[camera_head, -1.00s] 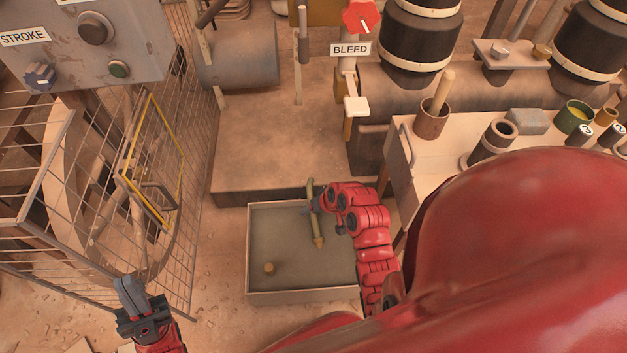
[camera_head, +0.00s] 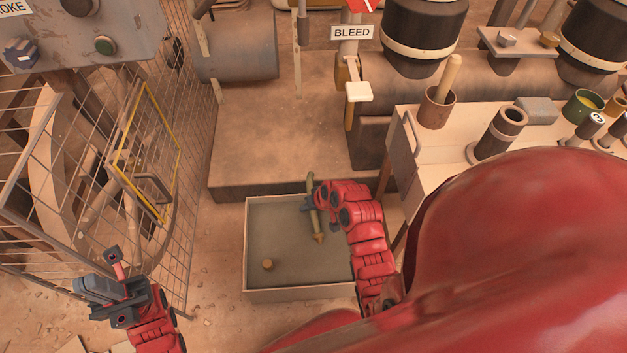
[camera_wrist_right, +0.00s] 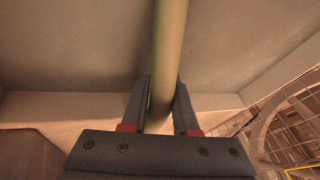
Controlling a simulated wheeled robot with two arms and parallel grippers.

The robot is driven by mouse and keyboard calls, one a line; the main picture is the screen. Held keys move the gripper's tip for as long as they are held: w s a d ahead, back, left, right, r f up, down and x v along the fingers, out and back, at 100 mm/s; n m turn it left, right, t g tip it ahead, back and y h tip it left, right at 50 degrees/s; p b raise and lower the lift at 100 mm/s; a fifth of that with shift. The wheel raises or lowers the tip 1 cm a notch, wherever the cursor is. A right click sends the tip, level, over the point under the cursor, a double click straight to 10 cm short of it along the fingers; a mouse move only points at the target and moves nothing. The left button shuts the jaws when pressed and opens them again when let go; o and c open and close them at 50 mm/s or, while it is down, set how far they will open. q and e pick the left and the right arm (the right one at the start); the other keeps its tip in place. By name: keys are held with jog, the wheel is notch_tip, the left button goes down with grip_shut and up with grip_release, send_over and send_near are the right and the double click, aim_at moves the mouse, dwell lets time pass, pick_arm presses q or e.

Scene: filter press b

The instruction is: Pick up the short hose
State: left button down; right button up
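The short hose (camera_head: 317,222) is an olive-green tube with a brassy lower end. It stands out against the shallow tray (camera_head: 262,290) near its right side. My right gripper (camera_head: 308,201) is at the hose's upper part, reaching in from the right. In the right wrist view the hose (camera_wrist_right: 169,50) runs between the two dark fingers (camera_wrist_right: 163,105), which sit close against both sides. Whether the hose touches the tray floor I cannot tell. My left gripper (camera_head: 92,289) is low at the left, empty, its fingers seeming together.
A small tan cap (camera_head: 267,265) lies in the tray. A wire cage (camera_head: 150,170) stands at the left. A bench (camera_head: 405,150) with cups and tubes is at the right. A stone plinth (camera_head: 275,150) is behind the tray.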

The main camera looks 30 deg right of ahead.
grip_shut()
